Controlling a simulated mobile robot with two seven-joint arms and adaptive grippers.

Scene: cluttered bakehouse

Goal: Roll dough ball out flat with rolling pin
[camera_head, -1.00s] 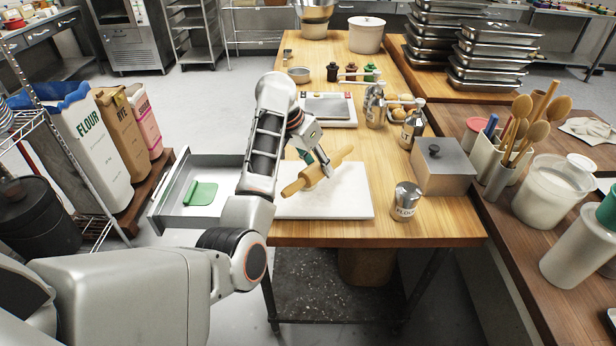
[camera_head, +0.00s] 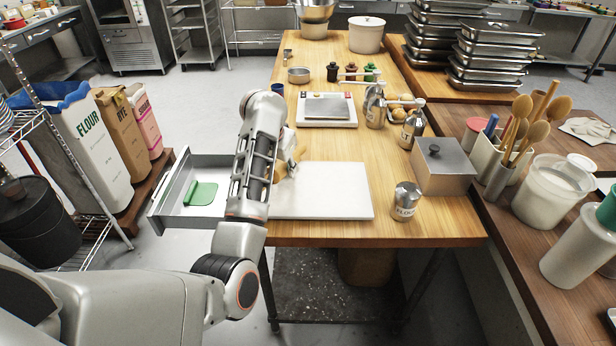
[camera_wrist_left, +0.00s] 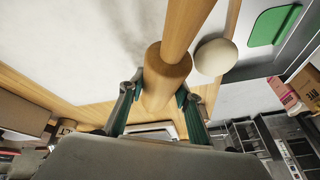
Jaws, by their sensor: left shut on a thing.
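My left gripper (camera_wrist_left: 160,86) is shut on the wooden rolling pin (camera_wrist_left: 167,75). In the head view the rolling pin (camera_head: 298,154) shows only in part behind my left arm, near the left side of the white board (camera_head: 335,190). A round, cream dough ball (camera_wrist_left: 215,57) shows beside the pin in the wrist view, near the board's edge; I cannot tell whether the pin touches it. The ball is hidden by my arm in the head view. My right gripper is not in view.
An open drawer (camera_head: 180,225) with a green scraper (camera_head: 202,192) juts out left of the table. A flour shaker (camera_head: 405,201), a metal box (camera_head: 444,166) and a scale (camera_head: 327,109) stand around the board. Most of the board is clear.

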